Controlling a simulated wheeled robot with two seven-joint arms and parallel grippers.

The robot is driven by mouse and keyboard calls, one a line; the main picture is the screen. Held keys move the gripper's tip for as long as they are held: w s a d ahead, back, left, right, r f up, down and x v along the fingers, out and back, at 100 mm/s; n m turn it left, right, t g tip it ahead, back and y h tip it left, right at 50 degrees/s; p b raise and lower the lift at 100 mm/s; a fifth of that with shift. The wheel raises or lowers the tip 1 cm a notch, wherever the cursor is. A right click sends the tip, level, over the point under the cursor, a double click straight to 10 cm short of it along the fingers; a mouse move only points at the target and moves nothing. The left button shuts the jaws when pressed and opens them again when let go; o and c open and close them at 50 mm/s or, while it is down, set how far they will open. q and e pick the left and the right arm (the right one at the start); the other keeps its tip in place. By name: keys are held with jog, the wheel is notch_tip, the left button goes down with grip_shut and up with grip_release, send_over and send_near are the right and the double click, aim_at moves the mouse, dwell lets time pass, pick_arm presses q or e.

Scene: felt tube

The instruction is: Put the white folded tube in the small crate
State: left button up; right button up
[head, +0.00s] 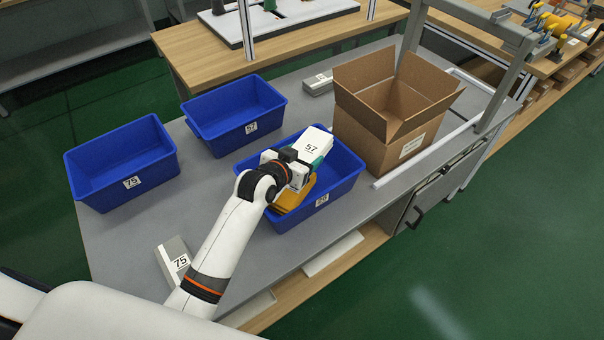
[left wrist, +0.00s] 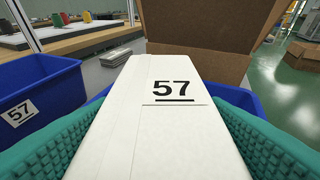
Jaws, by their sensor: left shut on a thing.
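A white folded tube (head: 314,141) marked 57 is held in my left gripper (head: 305,160), above the right-hand blue crate. In the left wrist view the tube (left wrist: 165,115) lies between two teal ribbed finger pads, its 57 facing up. The right-hand blue crate (head: 345,187) has a label that I cannot read clearly. A blue crate (head: 232,135) marked 57 stands at the back, and another (head: 125,178) marked 75 at the left. The three crates look alike in size, so I cannot tell which is the small one. My right gripper is out of view.
A yellow-orange thing (head: 295,197) is in the right-hand crate below my gripper. An open cardboard box (head: 395,110) stands to its right. A grey-white tube (head: 176,262) marked 75 lies at the front left, another (head: 318,84) at the back. The table's left middle is clear.

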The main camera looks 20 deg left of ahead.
pick_arm(q)
notch_tip(320, 180, down, 6)
jog(key=shift+r, duration=0.25)
jog(key=shift+s+f+b, duration=0.1)
jog(key=shift+f+b, duration=0.3)
jog(key=shift+f, duration=0.3)
jog(key=o, duration=1.1)
jog(key=shift+r, duration=0.15)
